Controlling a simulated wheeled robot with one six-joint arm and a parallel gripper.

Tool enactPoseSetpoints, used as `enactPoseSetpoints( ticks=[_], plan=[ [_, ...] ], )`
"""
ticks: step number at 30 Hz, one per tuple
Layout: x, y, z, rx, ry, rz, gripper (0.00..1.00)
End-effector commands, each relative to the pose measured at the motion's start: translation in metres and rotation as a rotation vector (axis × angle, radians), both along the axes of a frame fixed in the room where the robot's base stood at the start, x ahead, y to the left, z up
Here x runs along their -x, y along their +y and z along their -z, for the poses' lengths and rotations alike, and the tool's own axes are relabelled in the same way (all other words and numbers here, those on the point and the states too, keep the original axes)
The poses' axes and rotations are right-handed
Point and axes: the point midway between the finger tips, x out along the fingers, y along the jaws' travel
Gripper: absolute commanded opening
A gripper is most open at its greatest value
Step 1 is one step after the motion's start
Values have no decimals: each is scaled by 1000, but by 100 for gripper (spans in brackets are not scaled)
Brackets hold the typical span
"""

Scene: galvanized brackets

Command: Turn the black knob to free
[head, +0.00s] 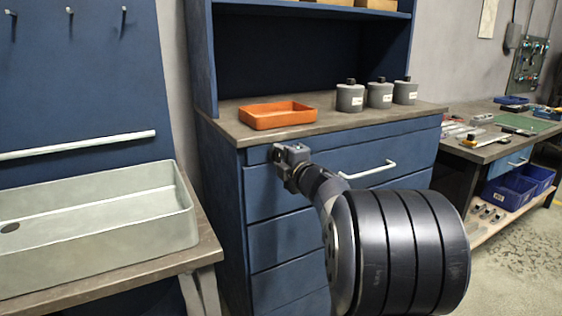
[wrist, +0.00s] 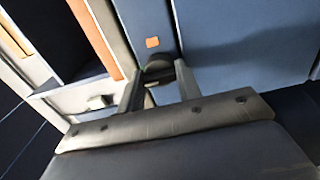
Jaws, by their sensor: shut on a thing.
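The black knob (wrist: 158,68) sits on the blue front of the cabinet and shows between my two fingers in the wrist view. My gripper (wrist: 160,78) is shut on it, a finger on each side. I cannot tell which way the knob points.
The blue drawer cabinet (head: 270,238) has a pale bar handle (head: 368,171) right of my gripper. On its worktop are an orange tray (head: 277,115) and three grey containers (head: 379,95). A grey sink (head: 95,235) stands at left, and a cluttered bench (head: 485,148) at right.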

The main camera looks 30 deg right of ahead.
Motion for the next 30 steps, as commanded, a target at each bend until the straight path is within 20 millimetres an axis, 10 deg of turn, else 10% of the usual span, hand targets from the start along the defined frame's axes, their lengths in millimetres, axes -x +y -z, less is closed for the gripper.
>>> enactPoseSetpoints(
  ticks=[14, 15, 30],
  plan=[
    [0, 0, 1, 13, 2, 0, 10],
    [0, 0, 1, 12, 2, 0, 36],
    [2, 0, 0, 11, 0, 0, 55]
  ],
)
